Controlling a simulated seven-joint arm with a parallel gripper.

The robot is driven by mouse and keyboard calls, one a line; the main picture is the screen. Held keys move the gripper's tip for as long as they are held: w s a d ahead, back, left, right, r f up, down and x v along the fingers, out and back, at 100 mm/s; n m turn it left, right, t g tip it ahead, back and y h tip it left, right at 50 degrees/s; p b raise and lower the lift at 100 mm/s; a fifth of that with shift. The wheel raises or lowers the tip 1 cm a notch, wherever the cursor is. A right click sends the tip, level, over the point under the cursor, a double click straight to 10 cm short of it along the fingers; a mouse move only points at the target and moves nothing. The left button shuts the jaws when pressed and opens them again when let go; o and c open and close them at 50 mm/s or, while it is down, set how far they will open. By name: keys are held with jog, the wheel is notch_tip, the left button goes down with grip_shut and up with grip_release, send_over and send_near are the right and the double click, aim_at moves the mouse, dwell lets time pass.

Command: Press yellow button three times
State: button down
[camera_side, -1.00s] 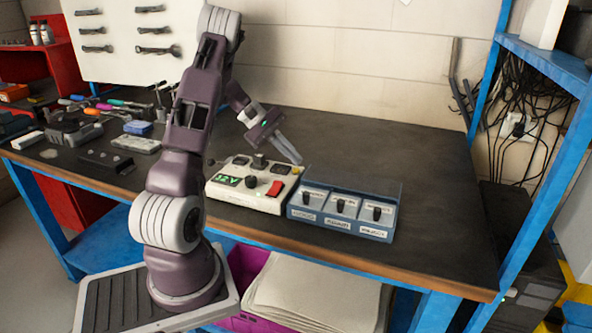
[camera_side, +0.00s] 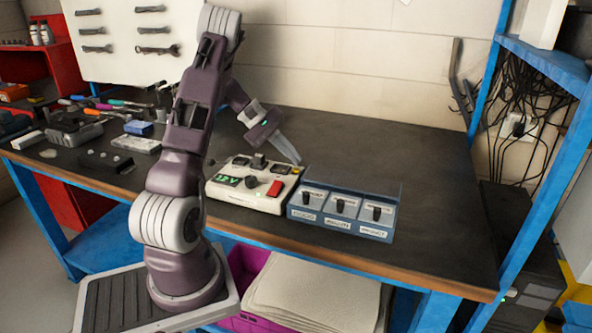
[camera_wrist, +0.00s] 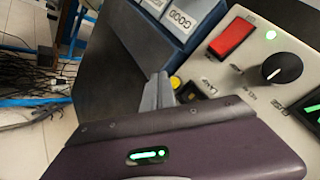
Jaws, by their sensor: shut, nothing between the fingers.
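The yellow button (camera_wrist: 175,82) sits at a corner of the cream control box (camera_side: 240,197), partly behind my fingers in the wrist view. In the side view it is a small yellow spot (camera_side: 296,170) at the box's back right. My gripper (camera_side: 299,162) is shut and empty, fingers slanting down to the right, tips close to the button. In the wrist view the grey fingertips (camera_wrist: 160,78) lie just left of the button. I cannot tell whether they touch it.
The box carries a red switch (camera_side: 274,188), a black knob (camera_side: 252,182) and a green display (camera_side: 228,181). A blue three-compartment bin (camera_side: 340,225) stands right beside the box. Tools lie at the left; the right of the bench (camera_side: 435,190) is clear.

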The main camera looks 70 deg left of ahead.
jog(key=shift+f, duration=0.45)
jog(key=shift+f, duration=0.35)
dwell(0.6)
jog(key=shift+r, duration=0.8)
jog(key=shift+r, duration=2.5)
jog(key=shift+r, duration=0.1)
dwell(0.5)
